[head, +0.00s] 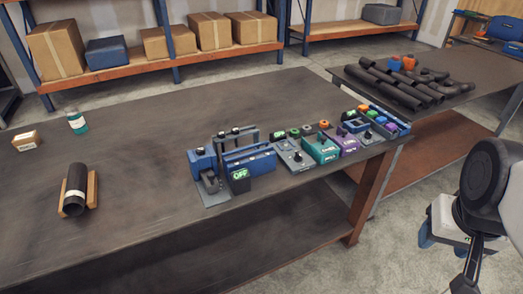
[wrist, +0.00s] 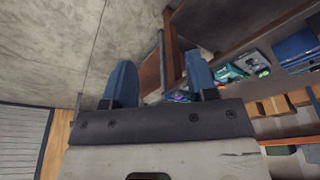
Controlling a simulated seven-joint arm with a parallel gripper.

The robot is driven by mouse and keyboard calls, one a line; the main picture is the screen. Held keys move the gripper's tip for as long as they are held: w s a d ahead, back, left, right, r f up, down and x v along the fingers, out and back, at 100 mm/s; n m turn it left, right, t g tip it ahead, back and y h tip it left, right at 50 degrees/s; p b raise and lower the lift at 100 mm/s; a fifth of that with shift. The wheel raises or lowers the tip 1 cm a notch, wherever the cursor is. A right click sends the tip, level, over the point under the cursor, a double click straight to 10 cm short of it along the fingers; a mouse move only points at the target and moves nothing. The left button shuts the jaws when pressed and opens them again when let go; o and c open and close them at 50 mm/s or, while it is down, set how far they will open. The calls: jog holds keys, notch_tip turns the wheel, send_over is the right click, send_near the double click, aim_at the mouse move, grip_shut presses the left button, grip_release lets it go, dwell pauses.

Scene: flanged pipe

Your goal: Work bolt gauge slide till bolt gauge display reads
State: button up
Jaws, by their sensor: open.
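A blue gauge-like device (head: 205,162) stands near the front edge of the workbench, with a dark block in front of it. Its small dark display (head: 239,175) shows green text that looks like OFF. I take this to be the bolt gauge, but several similar units stand beside it. Its slide cannot be told apart clearly. My gripper (head: 443,246) is at the right of the head view, off the bench and well away from the device. In the wrist view my gripper (wrist: 160,62) has its two blue fingers wide apart with nothing between them.
A row of small control units (head: 320,148) with knobs and displays runs right of the device. A dark pipe (head: 75,186) lies in a wooden cradle at left, near a bottle (head: 77,122) and a small box (head: 25,141). Black pipes (head: 400,88) lie on the far table. The bench's middle is clear.

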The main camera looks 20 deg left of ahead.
dwell(0.4)
jog(key=w+a+r+n, duration=0.1)
jog(key=w+a+n, duration=0.1)
jog(key=w+a, duration=0.75)
jog(key=n+g, duration=0.3)
jog(key=n, duration=0.1)
send_over(210, 174)
jog(key=f, duration=1.1)
jog(key=shift+w+d+f, duration=0.1)
jog(key=shift+d+f, duration=0.1)
jog(key=shift+d, duration=0.1)
jog(key=shift+a+f, duration=0.15)
jog(key=shift+a, duration=0.1)
jog(key=shift+f, duration=0.15)
jog(key=shift+f, duration=3.7)
